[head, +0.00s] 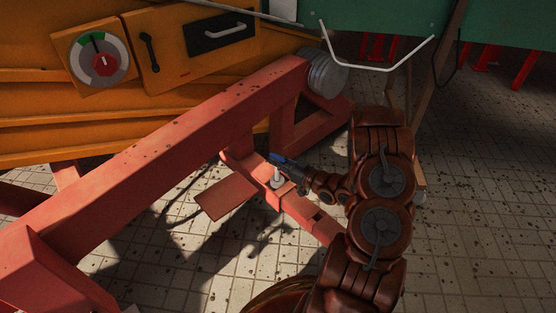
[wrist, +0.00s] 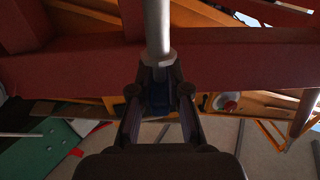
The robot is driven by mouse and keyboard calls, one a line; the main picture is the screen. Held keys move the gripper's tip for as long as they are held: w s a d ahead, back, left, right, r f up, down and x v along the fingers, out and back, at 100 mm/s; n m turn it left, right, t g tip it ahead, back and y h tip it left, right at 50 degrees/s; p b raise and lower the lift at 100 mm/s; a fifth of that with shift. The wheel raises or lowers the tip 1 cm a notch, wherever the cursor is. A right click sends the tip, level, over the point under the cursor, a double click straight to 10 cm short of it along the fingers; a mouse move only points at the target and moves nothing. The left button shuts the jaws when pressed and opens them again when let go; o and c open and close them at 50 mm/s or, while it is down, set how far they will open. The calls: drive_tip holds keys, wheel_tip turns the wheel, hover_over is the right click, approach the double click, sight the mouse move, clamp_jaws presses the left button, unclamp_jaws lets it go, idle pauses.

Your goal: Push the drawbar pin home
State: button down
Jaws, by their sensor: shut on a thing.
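The drawbar pin (head: 277,177) is a pale grey metal rod at the red drawbar bracket (head: 240,160) in the head view. In the wrist view the pin (wrist: 157,28) runs up from between my fingertips, with a wider collar at its lower end. My gripper (head: 285,162) reaches in from the right and is shut on the pin near that collar; it also shows in the wrist view (wrist: 159,68). A dark blue part (wrist: 158,98) shows between the fingers. How deep the pin sits in its hole is hidden.
A long red beam (head: 150,155) runs diagonally beside my gripper. An orange machine panel (head: 190,45) with a dial (head: 98,60) stands behind. A grey coiled part (head: 327,72) sits at the beam's far end.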

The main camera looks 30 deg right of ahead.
drive_tip(key=shift+f+b, duration=0.3)
drive_tip(key=shift+f, duration=0.6)
drive_tip(key=c, duration=1.1)
unclamp_jaws()
drive_tip(key=shift+o, duration=0.2)
drive_tip(key=shift+s, duration=0.15)
drive_tip(key=v, duration=1.1)
drive_tip(key=shift+s+d, duration=0.15)
drive_tip(key=shift+s, duration=0.2)
